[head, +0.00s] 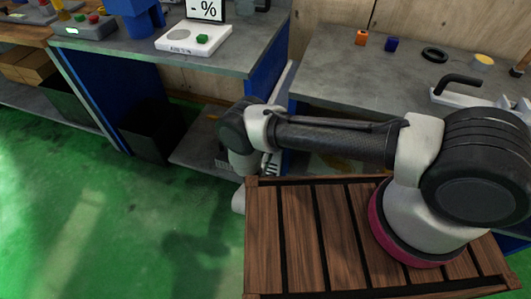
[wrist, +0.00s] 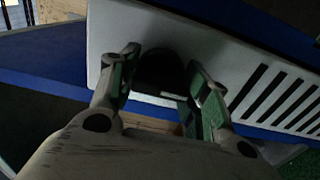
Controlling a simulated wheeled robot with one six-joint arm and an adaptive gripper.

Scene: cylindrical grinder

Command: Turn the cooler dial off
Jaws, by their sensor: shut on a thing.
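The cooler shows in the wrist view as a white panel (wrist: 228,55) with a row of dark slots on its right. A dark round dial (wrist: 160,68) sits on the panel, partly hidden between the fingers. My gripper (wrist: 166,66) is shut on the dial, one green-lit finger on each side. The dial's markings and pointer cannot be read. In the head view my arm reaches down to the left towards the gap between the benches, and my fingertips and the dial are hidden there.
A grey bench (head: 330,70) at the right holds small parts and a black ring (head: 435,54). Another bench (head: 240,62) at the left carries a white scale (head: 194,38) with a green block. A dark bin (head: 148,130) stands below it. Green floor is clear at the left.

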